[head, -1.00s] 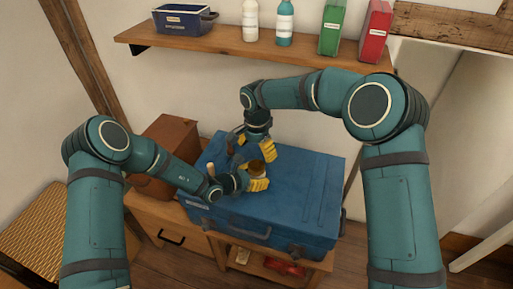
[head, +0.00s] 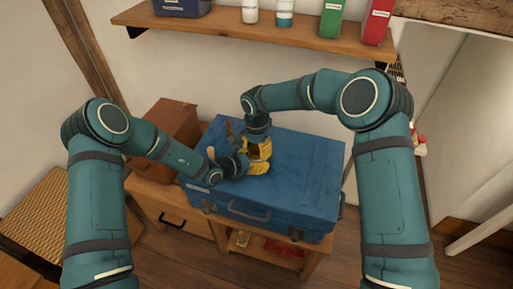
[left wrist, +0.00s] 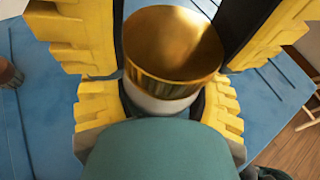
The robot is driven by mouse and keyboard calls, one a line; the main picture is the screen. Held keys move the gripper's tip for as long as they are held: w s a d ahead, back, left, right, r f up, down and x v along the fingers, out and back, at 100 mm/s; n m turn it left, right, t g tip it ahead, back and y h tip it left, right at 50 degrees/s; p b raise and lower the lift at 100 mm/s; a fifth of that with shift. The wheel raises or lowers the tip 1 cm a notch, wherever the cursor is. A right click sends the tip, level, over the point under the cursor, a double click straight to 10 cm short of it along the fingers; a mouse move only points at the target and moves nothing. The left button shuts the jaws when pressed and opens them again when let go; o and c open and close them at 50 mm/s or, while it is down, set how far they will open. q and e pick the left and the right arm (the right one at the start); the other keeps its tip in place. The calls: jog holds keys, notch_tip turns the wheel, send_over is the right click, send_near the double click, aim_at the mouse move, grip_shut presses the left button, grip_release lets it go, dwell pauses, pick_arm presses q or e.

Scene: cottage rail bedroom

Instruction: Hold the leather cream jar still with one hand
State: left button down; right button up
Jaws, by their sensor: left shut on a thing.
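The leather cream jar shows in the left wrist view as a pale body (left wrist: 160,103) under a wide gold lid (left wrist: 172,45). It is upright above the blue case (head: 300,175); its base is hidden. My left gripper (head: 258,168) is shut on the jar's body from the side, its yellow fingers on both sides in the left wrist view (left wrist: 163,112). My right gripper (head: 258,148) reaches down from above. Its yellow fingers flank the lid; whether they touch it cannot be told. In the head view the grippers mostly hide the jar.
A brown box (head: 166,130) stands left of the case on the wooden bench (head: 150,190). A small brown item (head: 211,154) stands near my left wrist. Above, a wall shelf (head: 270,35) carries bottles and boxes. The case's right half is clear.

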jog(key=c, duration=0.4)
jog(key=shift+n, duration=1.7)
jog(key=o, duration=1.2)
jog(key=shift+o, duration=0.2)
jog(key=shift+r, duration=0.1)
jog(key=shift+o, duration=0.2)
jog(key=shift+r, duration=2.3)
notch_tip(320, 180, up, 3)
jog(key=m, duration=0.3)
jog(key=shift+f, duration=3.9)
